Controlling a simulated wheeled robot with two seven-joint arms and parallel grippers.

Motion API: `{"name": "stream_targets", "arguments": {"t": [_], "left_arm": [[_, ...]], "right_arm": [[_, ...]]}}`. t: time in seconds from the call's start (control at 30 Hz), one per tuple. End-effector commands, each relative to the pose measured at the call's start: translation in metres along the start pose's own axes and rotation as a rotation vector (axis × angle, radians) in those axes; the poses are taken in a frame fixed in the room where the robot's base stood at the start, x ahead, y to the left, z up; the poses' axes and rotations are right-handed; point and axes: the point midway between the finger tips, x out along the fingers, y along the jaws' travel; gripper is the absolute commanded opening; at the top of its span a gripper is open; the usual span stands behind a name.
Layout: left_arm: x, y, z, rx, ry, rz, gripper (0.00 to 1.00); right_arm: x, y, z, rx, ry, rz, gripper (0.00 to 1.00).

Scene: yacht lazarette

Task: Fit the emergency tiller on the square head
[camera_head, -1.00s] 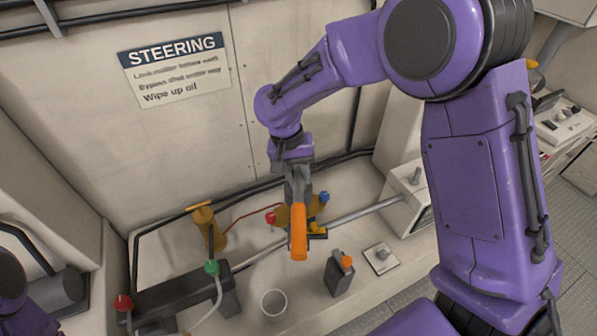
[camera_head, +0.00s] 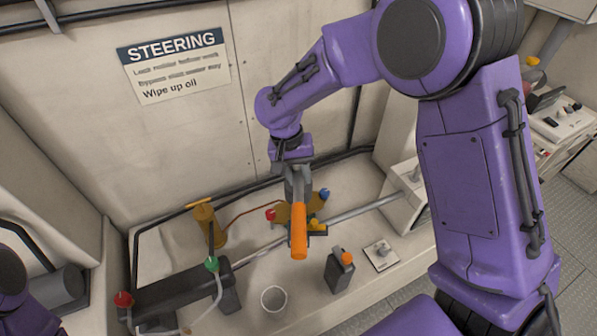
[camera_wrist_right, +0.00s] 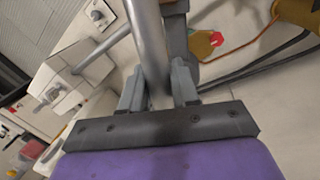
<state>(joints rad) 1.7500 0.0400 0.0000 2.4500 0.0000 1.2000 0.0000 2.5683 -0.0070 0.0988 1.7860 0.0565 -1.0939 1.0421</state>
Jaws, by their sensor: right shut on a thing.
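The emergency tiller shows as an orange grip (camera_head: 299,232) on a grey metal bar (camera_wrist_right: 150,45). My right gripper (camera_head: 298,183) is shut on the bar, which runs between its fingers in the right wrist view (camera_wrist_right: 158,92). The orange grip points towards the head camera, above the bench. A short metal stub (camera_head: 381,252) stands on a small square plate right of the tiller; it also shows in the wrist view (camera_wrist_right: 97,15). I cannot tell whether this is the square head. The tiller's other end is hidden. My left gripper is out of view.
A dark bottle with an orange cap (camera_head: 340,271) and an open cup (camera_head: 274,300) stand in front. A dark cylinder with hoses (camera_head: 180,300) and a brass pump (camera_head: 207,224) are left. A pale box (camera_head: 405,205) with a rod is right. Brass fittings (camera_head: 283,213) lie behind the tiller.

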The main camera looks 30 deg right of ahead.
Motion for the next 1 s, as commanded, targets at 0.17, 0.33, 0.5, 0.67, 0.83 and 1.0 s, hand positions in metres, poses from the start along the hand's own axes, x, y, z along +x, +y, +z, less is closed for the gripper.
{"name": "stream_targets", "arguments": {"t": [0.17, 0.33, 0.5, 0.67, 0.83, 1.0], "left_arm": [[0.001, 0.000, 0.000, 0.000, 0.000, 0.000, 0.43], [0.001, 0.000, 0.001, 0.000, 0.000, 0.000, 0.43], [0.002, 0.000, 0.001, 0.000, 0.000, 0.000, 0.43], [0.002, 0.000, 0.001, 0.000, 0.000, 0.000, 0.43], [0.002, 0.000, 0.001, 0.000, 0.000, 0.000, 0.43], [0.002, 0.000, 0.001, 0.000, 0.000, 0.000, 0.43]], "right_arm": [[0.003, -0.001, -0.001, 0.000, 0.002, 0.000, 0.00], [0.007, -0.001, -0.001, -0.001, 0.002, 0.000, 0.00], [0.010, -0.002, -0.001, -0.001, 0.002, 0.000, 0.00], [0.013, -0.003, -0.001, -0.001, 0.002, -0.001, 0.00], [0.013, -0.003, -0.001, -0.001, 0.002, -0.001, 0.00], [0.013, -0.003, -0.001, 0.000, 0.002, -0.001, 0.36]]}}
